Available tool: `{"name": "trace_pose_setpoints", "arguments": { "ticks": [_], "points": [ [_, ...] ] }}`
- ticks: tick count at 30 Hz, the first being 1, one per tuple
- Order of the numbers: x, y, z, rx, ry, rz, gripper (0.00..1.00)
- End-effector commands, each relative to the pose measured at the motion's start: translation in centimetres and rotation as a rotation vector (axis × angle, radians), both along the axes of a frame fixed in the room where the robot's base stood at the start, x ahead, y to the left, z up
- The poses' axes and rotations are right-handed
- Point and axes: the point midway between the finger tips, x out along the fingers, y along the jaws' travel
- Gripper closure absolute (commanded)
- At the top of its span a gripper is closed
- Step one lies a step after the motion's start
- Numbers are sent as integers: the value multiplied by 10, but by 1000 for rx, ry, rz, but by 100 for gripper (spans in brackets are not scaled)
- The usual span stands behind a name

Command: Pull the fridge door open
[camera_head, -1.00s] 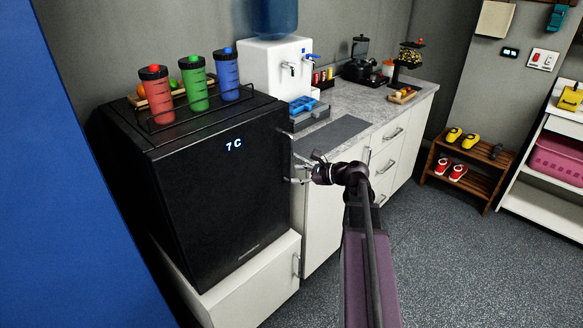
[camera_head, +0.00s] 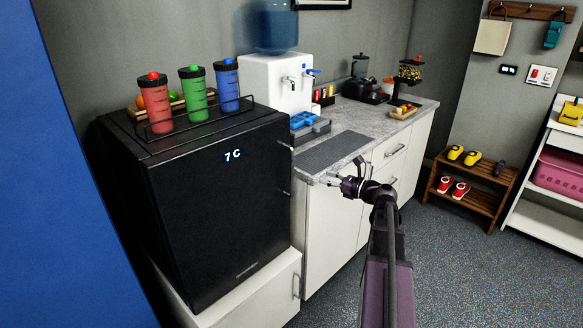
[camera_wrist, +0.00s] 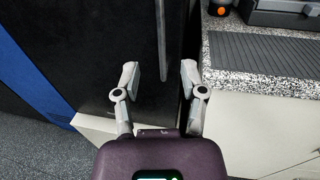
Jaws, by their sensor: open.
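The black fridge (camera_head: 215,210) stands on a low white cabinet, with "7 C" lit on its front. Its door looks shut. In the wrist view the fridge's dark front (camera_wrist: 95,45) fills the upper left, and its upright bar handle (camera_wrist: 161,40) runs near the door's right edge. My gripper (camera_wrist: 160,80) is open and empty, its two fingers spread, with the handle's lower end ahead between them and apart from them. In the head view my gripper (camera_head: 322,178) is just right of the fridge front, beside the counter edge.
Red, green and blue bottles (camera_head: 195,95) stand on top of the fridge. The counter (camera_head: 375,125) right of it carries a water dispenser (camera_head: 275,80), a grey mat (camera_head: 330,150) and a blender. Floor (camera_head: 470,270) is free at the right. A blue panel (camera_head: 75,190) stands at the left.

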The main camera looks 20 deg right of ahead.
Motion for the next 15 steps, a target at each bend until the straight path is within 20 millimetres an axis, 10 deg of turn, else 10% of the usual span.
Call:
{"name": "trace_pose_setpoints", "arguments": {
  "ticks": [15],
  "points": [
    [45,26,0,-1,0,2,46]
  ]
}}
